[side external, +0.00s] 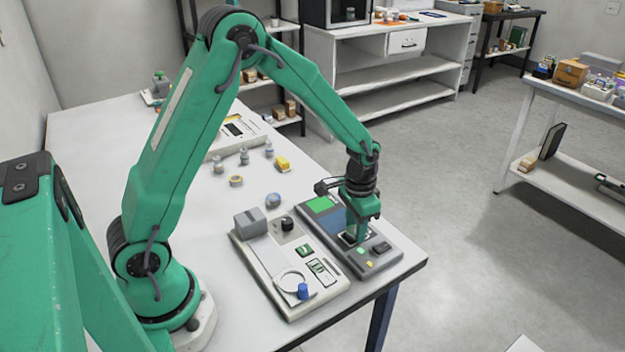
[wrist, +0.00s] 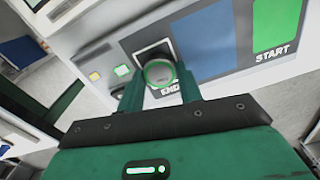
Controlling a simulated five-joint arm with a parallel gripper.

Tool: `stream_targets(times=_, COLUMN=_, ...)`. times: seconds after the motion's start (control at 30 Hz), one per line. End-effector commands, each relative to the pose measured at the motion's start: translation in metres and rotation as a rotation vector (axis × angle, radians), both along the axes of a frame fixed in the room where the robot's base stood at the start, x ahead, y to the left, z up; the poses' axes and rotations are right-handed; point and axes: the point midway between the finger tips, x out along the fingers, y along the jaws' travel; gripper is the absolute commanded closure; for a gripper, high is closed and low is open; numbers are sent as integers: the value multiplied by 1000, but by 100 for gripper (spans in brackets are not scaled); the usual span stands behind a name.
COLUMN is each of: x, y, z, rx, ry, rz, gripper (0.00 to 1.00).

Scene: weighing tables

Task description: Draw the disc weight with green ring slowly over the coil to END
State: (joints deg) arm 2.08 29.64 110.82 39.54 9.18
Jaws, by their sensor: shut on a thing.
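The disc weight with green ring (wrist: 159,72) is between my gripper's green fingers (wrist: 160,82) in the wrist view, and the jaws are shut on it. It overlaps the white-framed END square (wrist: 141,55); I cannot tell whether it touches the surface. The blue coil strip (wrist: 206,42) lies beside it, with the green START pad (wrist: 276,25) at the far end. In the side external view, my gripper (side external: 359,237) points down at the END area of the grey device (side external: 385,262). The START pad (side external: 319,204) is at its far end. The weight is not clearly visible there.
A pale instrument (side external: 262,262) with a ring, a blue knob (side external: 303,291) and a grey block stands left of the device. The table's right edge is close to the device.

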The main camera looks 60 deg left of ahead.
Motion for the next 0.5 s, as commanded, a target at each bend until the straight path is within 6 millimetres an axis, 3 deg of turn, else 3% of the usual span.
stream_targets(times=0.1, x=0, y=0, z=0, rx=0, ry=-1, rz=0, gripper=93)
stream_targets(times=0.13, x=0, y=0, z=0, rx=0, ry=-1, rz=0, gripper=59)
stream_targets(times=0.23, x=0, y=0, z=0, rx=0, ry=-1, rz=0, gripper=39)
stream_targets(times=0.5, x=0, y=0, z=0, rx=0, ry=0, rz=0, gripper=39)
